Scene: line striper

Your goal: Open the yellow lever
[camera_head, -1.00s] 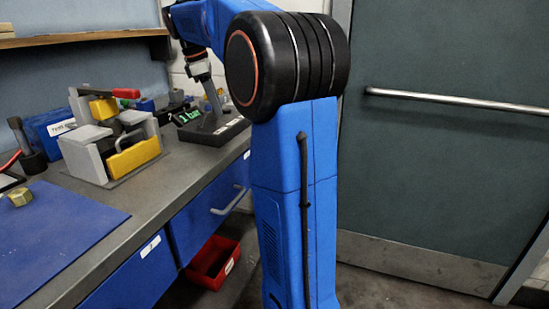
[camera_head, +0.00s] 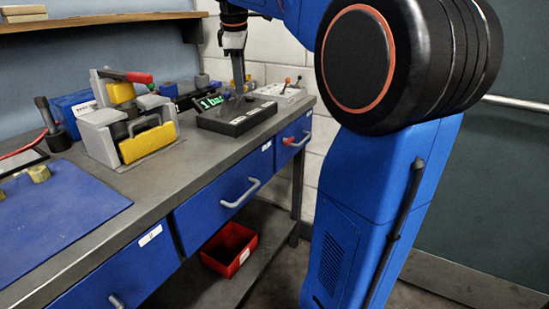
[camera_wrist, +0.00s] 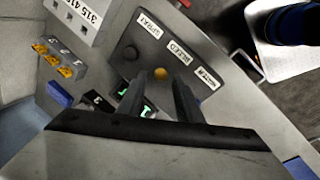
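In the wrist view a dark control box (camera_wrist: 207,50) carries labels reading SPRAY and BLEED and a third I cannot read well. A round yellow part (camera_wrist: 161,73) on it shows between my fingertips; I cannot tell whether it is the yellow lever's end. Small yellow levers (camera_wrist: 56,62) stand on a grey numbered block at the upper left. My gripper (camera_wrist: 158,77) points at the box with its fingers apart and nothing visibly held. In the head view the dark box (camera_head: 238,117) sits on the bench below my wrist; the fingertips are hard to make out there.
A green-lit display (camera_head: 210,102) stands beside the box. A grey fixture with yellow blocks (camera_head: 147,142) and a red-handled clamp (camera_head: 127,76) stands left. A white unit (camera_head: 280,92) with a red knob is farther right. A red bin (camera_head: 229,250) sits below the bench.

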